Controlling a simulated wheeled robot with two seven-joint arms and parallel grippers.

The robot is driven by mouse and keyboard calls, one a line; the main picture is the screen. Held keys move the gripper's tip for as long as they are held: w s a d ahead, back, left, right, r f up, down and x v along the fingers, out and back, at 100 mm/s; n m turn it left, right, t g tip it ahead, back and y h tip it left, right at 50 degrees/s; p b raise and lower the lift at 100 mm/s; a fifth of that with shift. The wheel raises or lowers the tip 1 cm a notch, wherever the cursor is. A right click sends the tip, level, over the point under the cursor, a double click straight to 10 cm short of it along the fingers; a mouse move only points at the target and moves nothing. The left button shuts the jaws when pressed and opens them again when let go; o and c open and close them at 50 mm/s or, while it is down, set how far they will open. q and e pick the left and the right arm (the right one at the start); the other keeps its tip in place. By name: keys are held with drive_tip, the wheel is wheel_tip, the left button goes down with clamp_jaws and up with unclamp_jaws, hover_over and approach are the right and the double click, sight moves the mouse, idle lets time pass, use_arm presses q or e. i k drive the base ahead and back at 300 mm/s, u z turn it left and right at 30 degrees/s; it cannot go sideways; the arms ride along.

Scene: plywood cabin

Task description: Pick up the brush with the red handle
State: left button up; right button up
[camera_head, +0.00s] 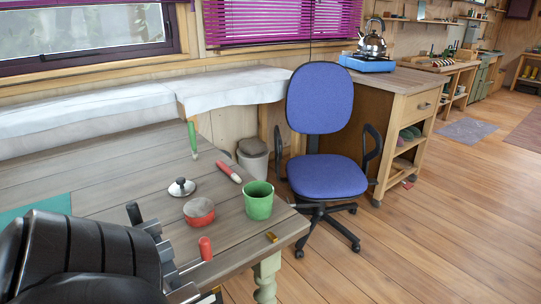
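A slim item with a red body and a pale end (229,172) lies on the grey plank table (110,180), behind the green cup. It looks like the red-handled brush, but its bristles are too small to make out. My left gripper (170,231) is at the lower left, in front of the table items and well short of the brush. Its fingers appear spread, one with a black tip and one with a red tip, with nothing visible between them. My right gripper is not in view.
Near the brush are a green cup (259,201), a red bowl (200,212), a lid with a knob (182,188) and a green-handled item (192,140). A small brass-coloured piece (271,237) lies near the table edge. A blue chair (326,176) stands beyond the table's right edge.

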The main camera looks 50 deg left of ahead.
sight(222, 167)
drive_tip(key=i, duration=2.8)
drive_tip(key=u, duration=4.05)
